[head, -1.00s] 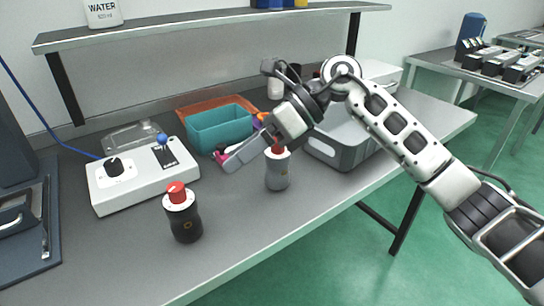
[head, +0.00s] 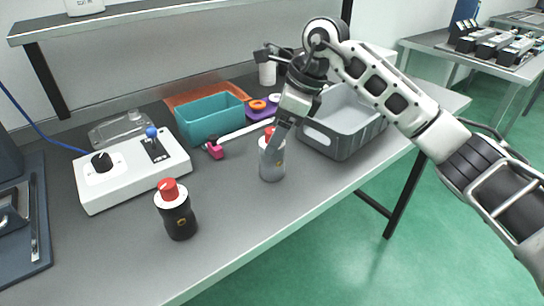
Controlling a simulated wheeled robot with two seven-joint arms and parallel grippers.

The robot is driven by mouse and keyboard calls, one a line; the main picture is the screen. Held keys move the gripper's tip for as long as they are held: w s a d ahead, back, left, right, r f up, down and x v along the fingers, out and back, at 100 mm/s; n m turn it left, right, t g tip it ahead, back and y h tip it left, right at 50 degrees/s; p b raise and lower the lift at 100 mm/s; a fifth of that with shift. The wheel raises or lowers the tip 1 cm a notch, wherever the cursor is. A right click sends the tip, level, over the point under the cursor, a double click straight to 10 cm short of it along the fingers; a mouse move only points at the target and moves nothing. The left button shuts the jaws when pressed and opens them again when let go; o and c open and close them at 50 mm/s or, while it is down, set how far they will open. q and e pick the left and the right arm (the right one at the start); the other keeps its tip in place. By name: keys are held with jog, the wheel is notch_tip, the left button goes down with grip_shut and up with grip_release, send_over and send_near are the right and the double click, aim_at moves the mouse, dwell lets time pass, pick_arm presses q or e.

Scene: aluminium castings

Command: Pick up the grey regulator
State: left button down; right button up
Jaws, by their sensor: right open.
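The grey regulator (head: 271,164) stands upright on the grey table, with a red knob and a white collar on top. My right gripper (head: 278,138) comes down from above and points down at its top. One finger shows at the right side of the regulator's upper part and hides some of the knob and collar. The gripper is open, and I cannot tell whether it touches the regulator. My left gripper is not in view.
A black regulator (head: 179,218) with a red knob stands to the front left. A white control box (head: 130,178) and a teal bin (head: 205,127) lie behind. A grey crate (head: 338,142) is close to the right. The table front is clear.

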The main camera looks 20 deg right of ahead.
aim_at(272, 159)
jog(key=shift+d+p+x, duration=0.2)
jog(key=shift+p+x, duration=0.1)
jog(key=shift+x, duration=1.05)
jog(key=shift+d+p+x, duration=0.2)
jog(key=shift+p+x, duration=0.05)
jog(key=shift+x, duration=1.1)
jog(key=shift+f, duration=0.1)
jog(key=c, duration=1.2)
